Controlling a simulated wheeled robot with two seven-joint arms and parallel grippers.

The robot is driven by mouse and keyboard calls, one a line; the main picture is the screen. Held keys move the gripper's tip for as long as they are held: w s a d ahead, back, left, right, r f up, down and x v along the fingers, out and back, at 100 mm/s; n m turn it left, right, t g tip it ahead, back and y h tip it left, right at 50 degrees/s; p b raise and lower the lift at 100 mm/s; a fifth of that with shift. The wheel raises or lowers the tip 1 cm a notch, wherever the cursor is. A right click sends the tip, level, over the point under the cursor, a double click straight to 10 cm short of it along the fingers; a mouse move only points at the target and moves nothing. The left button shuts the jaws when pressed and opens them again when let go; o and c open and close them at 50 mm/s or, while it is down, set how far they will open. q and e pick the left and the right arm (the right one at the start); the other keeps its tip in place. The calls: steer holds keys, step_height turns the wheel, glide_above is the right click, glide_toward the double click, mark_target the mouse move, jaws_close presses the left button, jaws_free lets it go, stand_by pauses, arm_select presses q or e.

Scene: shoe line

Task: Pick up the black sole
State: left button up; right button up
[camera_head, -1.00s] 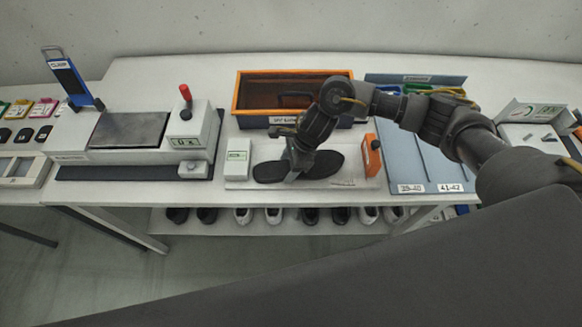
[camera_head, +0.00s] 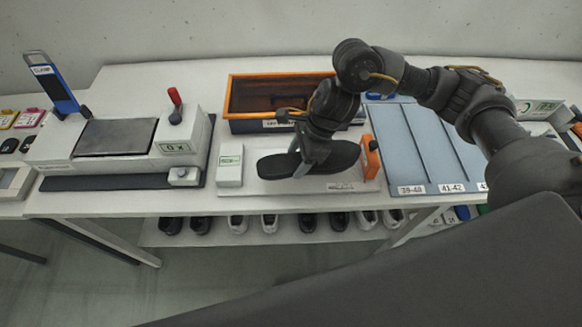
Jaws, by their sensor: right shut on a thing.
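The black sole (camera_head: 340,157) is a long flat piece above the white plate (camera_head: 240,187) in the middle of the table. My right gripper (camera_head: 302,166) comes down from above and is shut on the sole near its middle. The fingers and wrist cover part of it. The sole looks slightly raised, but its gap to the plate is hard to judge. My left gripper is not in view.
An orange-rimmed bin (camera_head: 232,98) stands behind the sole. A white box (camera_head: 230,165) is left of it and an orange block (camera_head: 370,158) right. A press machine (camera_head: 180,150) stands left; blue-grey labelled lanes (camera_head: 425,150) lie right. Shoes (camera_head: 270,222) sit on a lower shelf.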

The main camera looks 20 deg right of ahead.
steer(key=s+d+r+b, duration=0.2)
steer(key=s+d+r, duration=0.3)
steer(key=s+d, duration=0.1)
steer(key=shift+s+d+b, duration=0.2)
steer(key=shift+d+b, duration=0.2)
steer(key=shift+d, duration=0.35)
